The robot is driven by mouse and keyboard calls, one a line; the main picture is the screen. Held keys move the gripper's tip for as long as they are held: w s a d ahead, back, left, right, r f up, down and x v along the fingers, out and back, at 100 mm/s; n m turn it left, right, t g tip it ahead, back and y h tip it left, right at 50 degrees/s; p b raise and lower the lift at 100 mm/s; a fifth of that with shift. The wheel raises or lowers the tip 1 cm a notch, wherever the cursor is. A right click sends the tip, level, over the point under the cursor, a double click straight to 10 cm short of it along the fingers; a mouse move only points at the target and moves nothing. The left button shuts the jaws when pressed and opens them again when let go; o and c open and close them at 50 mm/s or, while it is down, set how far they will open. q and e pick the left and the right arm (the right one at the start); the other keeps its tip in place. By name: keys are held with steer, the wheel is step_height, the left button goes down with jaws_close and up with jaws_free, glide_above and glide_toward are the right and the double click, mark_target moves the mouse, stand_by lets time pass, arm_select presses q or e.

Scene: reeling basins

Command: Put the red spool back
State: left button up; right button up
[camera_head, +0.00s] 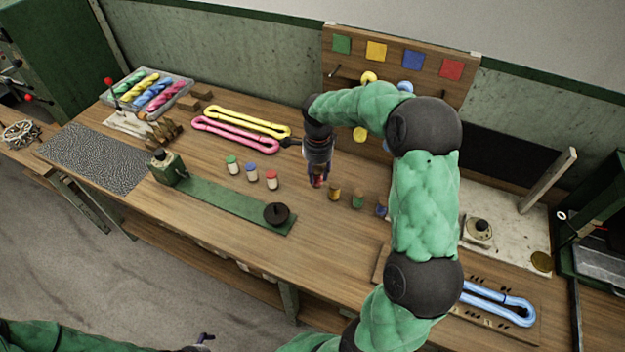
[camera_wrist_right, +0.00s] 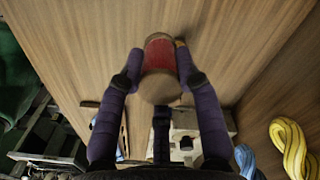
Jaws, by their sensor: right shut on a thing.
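My right gripper (camera_head: 318,184) is shut on the red spool (camera_head: 317,181), low over the middle of the workbench (camera_head: 300,230). In the right wrist view the red spool (camera_wrist_right: 160,55), with pale wooden ends, sits between the two purple fingers of the gripper (camera_wrist_right: 158,70). I cannot tell whether it touches the bench. A yellow spool (camera_head: 334,193), a green spool (camera_head: 358,201) and a blue spool (camera_head: 381,208) stand in a row just right of it.
A wooden board (camera_head: 345,62) with green, yellow, blue and red squares stands behind my right arm, which hides part of it. Small jars (camera_head: 252,173) stand left of the gripper. Pink and yellow skeins (camera_head: 237,135) lie behind them. The front bench middle is clear.

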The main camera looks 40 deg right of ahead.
steer(key=w+f, duration=0.1)
steer(key=f, duration=0.1)
steer(key=w+d+f+b, duration=0.1)
steer(key=w+f, duration=0.1)
steer(key=w+d+f, duration=0.1)
steer(key=f, duration=0.1)
steer(key=shift+w, duration=0.35)
steer(key=shift+f+b, duration=0.6)
steer(key=shift+f, duration=0.95)
steer(key=shift+f, duration=0.1)
steer(key=o, duration=1.1)
steer(key=shift+o, duration=0.2)
steer(key=shift+r, duration=0.25)
step_height(320, 180, up, 12)
steer(key=p, duration=0.2)
steer(key=shift+p, duration=0.4)
steer(key=shift+f, duration=0.15)
